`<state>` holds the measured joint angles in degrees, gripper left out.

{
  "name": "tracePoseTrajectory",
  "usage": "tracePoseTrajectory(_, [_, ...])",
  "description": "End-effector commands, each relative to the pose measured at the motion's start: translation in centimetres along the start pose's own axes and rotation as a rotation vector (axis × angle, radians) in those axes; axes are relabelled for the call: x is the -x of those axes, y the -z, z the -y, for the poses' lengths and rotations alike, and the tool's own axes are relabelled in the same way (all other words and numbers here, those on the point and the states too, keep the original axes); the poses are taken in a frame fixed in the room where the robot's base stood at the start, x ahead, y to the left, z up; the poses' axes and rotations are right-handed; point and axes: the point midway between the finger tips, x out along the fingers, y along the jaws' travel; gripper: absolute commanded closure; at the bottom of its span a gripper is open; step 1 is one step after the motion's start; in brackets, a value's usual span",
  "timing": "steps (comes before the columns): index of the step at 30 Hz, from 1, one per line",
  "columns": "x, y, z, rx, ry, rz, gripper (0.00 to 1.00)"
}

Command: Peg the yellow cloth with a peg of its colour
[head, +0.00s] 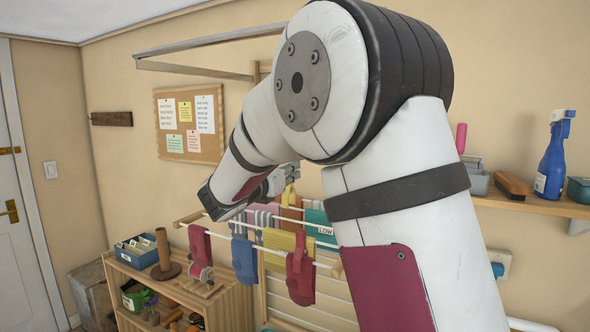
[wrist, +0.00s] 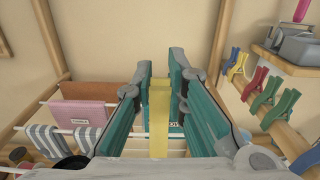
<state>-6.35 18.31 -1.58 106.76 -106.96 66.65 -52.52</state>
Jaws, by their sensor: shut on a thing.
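My gripper (head: 290,173) is above the back of the drying rack, and its fingers (wrist: 161,75) are shut on a yellow peg (wrist: 158,120). The peg also shows in the head view (head: 290,195), pointing down below the fingertips. The yellow cloth (head: 280,241) hangs over a rack rail below and in front of my gripper, apart from the peg. A red cloth (head: 300,279) partly covers it. I cannot make out the yellow cloth in the wrist view.
Other cloths hang close by: blue (head: 244,262), red (head: 199,243), pink (wrist: 82,114), striped (wrist: 88,137) and teal (head: 319,225). A wooden rail at right carries yellow (wrist: 238,66), red (wrist: 253,84), green (wrist: 267,93) and blue pegs (wrist: 280,108). A shelf (head: 540,205) stands at right.

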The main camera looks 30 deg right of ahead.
Motion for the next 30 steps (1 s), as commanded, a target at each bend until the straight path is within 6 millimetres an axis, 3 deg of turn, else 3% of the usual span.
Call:
tracePoseTrajectory(14, [0.1, -0.3, 0.0, 0.002, -0.003, 0.003, 0.99])
tracePoseTrajectory(30, [0.1, 2.1, -0.1, 0.004, -0.003, 0.004, 0.99])
